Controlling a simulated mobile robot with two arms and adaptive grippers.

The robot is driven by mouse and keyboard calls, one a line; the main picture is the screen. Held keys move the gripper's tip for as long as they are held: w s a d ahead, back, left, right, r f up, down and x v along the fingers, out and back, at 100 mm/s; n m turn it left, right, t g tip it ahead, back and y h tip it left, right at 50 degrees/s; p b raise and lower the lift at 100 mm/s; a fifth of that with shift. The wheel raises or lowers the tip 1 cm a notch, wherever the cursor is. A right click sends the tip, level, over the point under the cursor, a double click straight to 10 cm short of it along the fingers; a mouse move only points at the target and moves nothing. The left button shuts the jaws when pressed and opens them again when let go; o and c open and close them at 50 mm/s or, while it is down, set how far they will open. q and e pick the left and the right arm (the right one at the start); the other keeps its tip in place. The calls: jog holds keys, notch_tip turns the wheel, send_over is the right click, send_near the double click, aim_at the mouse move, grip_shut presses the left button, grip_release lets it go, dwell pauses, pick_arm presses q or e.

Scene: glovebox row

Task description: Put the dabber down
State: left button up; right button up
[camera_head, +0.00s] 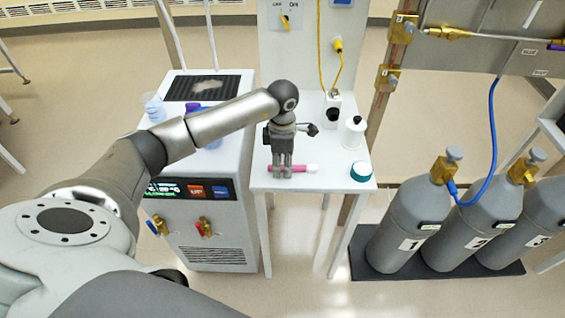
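A pink dabber (299,168) with a whitish right end lies level, left to right, at the small white table's (333,182) top. I cannot tell if it touches the top. My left gripper (282,173) points down over the dabber's left part, its fingertips covering a stretch of it. Pink shows on both sides of the fingers. The fingers look close together, but whether they press on the dabber is hidden. My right gripper is not in view.
On the table stand a white bottle (353,133) with a black top, a teal-lidded jar (361,171) near the right edge, and a small black-and-white item (332,113). A white machine (219,180) adjoins at left. Grey gas cylinders (408,222) stand at right. The table's front is clear.

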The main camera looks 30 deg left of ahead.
pick_arm(q)
notch_tip(320, 180, up, 11)
jog(key=b, duration=0.2)
jog(key=shift+d+f, duration=0.15)
jog(key=shift+d, duration=0.15)
dwell(0.3)
